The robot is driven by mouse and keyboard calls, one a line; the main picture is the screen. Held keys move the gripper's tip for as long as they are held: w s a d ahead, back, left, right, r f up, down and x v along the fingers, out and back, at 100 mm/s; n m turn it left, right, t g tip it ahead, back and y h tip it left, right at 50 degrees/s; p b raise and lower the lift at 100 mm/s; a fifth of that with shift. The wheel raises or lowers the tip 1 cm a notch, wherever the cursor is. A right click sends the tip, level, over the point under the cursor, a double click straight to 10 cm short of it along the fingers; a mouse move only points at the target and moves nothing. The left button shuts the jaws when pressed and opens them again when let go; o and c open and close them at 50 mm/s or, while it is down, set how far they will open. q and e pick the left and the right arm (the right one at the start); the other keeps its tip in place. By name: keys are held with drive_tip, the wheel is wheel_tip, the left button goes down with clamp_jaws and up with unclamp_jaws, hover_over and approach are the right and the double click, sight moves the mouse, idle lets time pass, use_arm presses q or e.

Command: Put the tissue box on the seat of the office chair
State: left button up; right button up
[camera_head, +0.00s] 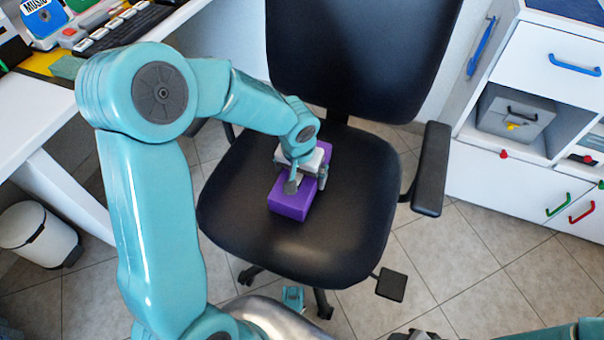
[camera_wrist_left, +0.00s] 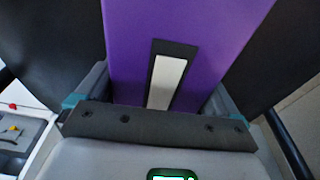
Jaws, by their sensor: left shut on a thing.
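The tissue box (camera_head: 291,207) is a purple block on the black seat (camera_head: 240,215) of the office chair. It lies slantwise near the middle of the seat and looks to rest on it, though any small gap underneath cannot be told. My left gripper (camera_head: 307,183) is shut on the box from above, with a finger on either side. In the left wrist view the purple box (camera_wrist_left: 215,60) fills the space between the fingers, its dark slot with a white strip facing the camera.
The backrest (camera_head: 360,50) rises behind the seat, and an armrest (camera_head: 431,170) stands at its right. A white desk (camera_head: 40,115) with a keyboard is at the left, above a white bin (camera_head: 38,235). A white cabinet (camera_head: 545,130) with drawers is at the right.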

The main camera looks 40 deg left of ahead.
sight(299, 175)
use_arm(q)
drive_tip(key=shift+f, duration=0.1)
drive_tip(key=o, duration=0.7)
drive_tip(key=shift+f, duration=0.1)
drive_tip(key=shift+o, duration=0.3)
drive_tip(key=shift+r, duration=0.5)
drive_tip(key=r+p, duration=0.1)
drive_tip(key=r, duration=0.2)
drive_tip(key=s+r+p, duration=0.1)
drive_tip(key=r+p, duration=0.1)
drive_tip(key=r, duration=0.2)
drive_tip(key=r+p, duration=0.1)
drive_tip(key=r, duration=0.3)
drive_tip(key=shift+s+d+r, duration=0.15)
drive_tip(key=shift+s+d, duration=0.05)
drive_tip(key=shift+s, duration=0.15)
